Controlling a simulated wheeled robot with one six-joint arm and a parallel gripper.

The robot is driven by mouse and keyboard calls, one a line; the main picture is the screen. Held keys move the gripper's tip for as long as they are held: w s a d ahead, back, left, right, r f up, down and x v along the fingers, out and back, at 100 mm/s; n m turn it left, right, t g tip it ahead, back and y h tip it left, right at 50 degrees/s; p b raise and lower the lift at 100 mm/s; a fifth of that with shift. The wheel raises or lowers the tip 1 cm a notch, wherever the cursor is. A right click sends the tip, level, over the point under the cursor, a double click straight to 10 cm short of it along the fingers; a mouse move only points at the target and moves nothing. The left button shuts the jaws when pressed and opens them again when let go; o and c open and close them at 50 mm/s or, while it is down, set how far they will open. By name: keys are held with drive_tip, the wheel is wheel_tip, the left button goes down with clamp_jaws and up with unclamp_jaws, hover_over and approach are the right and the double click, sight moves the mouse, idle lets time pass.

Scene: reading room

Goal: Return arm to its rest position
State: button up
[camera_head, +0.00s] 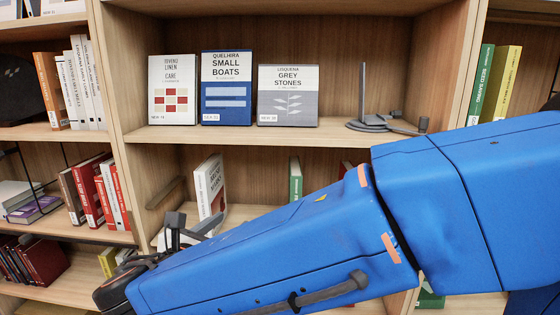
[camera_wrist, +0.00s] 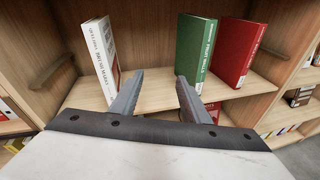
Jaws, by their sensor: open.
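My blue arm reaches from the right across the front of the shelves in the head view, low and slanting down to the left. My gripper shows in the wrist view (camera_wrist: 153,90), with its two grey fingers apart and nothing between them. It points at a middle shelf (camera_wrist: 160,97). A white book (camera_wrist: 103,55) stands left of the fingers, and a green book (camera_wrist: 193,48) and a red book (camera_wrist: 236,52) stand beyond and right of them. The fingers appear apart from these books. In the head view the arm hides much of that shelf.
Above, three face-out books, Linen Care (camera_head: 172,90), Small Boats (camera_head: 226,88) and Grey Stones (camera_head: 288,95), stand on the upper shelf beside a dark metal bookend (camera_head: 364,100). A wooden upright (camera_head: 118,110) divides the bays at left. Side bays hold more books.

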drive_tip(key=d+f+m+g+h, duration=0.1)
drive_tip(key=d+f+m+g, duration=0.2)
drive_tip(key=d, duration=0.6)
drive_tip(key=w+d+f+m+g+h, duration=0.15)
drive_tip(key=d+m, duration=0.25)
drive_tip(key=d, duration=0.5)
drive_tip(key=d+f+m+g, duration=0.2)
drive_tip(key=d+m+g, duration=0.2)
drive_tip(key=d, duration=0.5)
drive_tip(key=s+d+f+m+g+y, duration=0.1)
drive_tip(key=s+d+f+m+y, duration=0.2)
drive_tip(key=s+d+m, duration=0.3)
drive_tip(key=s+d+f+m+g+y, duration=0.1)
drive_tip(key=s+d+f+m+y, duration=0.2)
drive_tip(key=s+d+m, duration=0.4)
drive_tip(key=s+m+y, duration=0.1)
drive_tip(key=s+m, duration=0.2)
drive_tip(key=m, duration=0.4)
drive_tip(key=shift+s+d+f, duration=0.15)
drive_tip(key=shift+f, duration=0.25)
